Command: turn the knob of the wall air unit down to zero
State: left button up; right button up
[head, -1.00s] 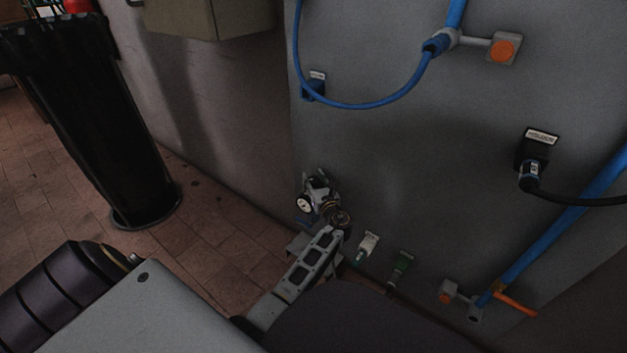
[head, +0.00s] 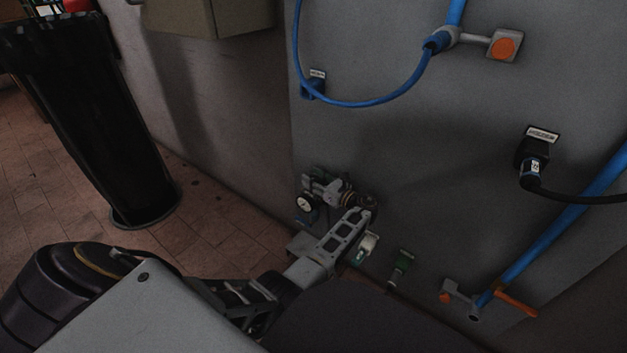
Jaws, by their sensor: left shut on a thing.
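The wall air unit (head: 322,188) is a small grey metal assembly low on the grey wall panel, with a round white-faced gauge (head: 304,204) at its left. Its knob is at the right end of the unit, largely hidden by my left gripper, so its setting cannot be read. My left gripper (head: 362,205) reaches up from the bottom of the view, its pale slotted finger pointing at the unit. Its tips are at the knob and shut on it. My right gripper is not in view.
Blue pipes, an orange-handled valve (head: 515,303) and a black plug (head: 533,155) are farther right. A black bin (head: 105,120) stands left on the tiled floor.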

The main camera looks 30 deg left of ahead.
pick_arm(q)
jog(key=shift+n+g, duration=0.6)
jog(key=shift+g, duration=0.3)
jog(key=o, duration=1)
jog(key=shift+a, duration=0.1)
jog(key=shift+o, duration=0.2)
jog(key=shift+m+t, duration=0.8)
jog(key=shift+t, duration=0.4)
jog(key=shift+m+t+h+p, duration=0.3)
jog(key=shift+m+t+h, duration=0.7)
jog(key=shift+m+t, duration=1.1)
jog(key=shift+m+t+h, duration=0.6)
jog(key=shift+t+h, duration=0.1)
jog(key=shift+t, duration=0.55)
jog(key=shift+m+t+h, duration=0.6)
jog(key=shift+t+h, duration=0.1)
jog(key=shift+t, duration=0.55)
jog(key=shift+m+t+h+b, duration=0.55)
jog(key=shift+m+t+h, duration=1.25)
jog(key=shift+h, duration=0.6)
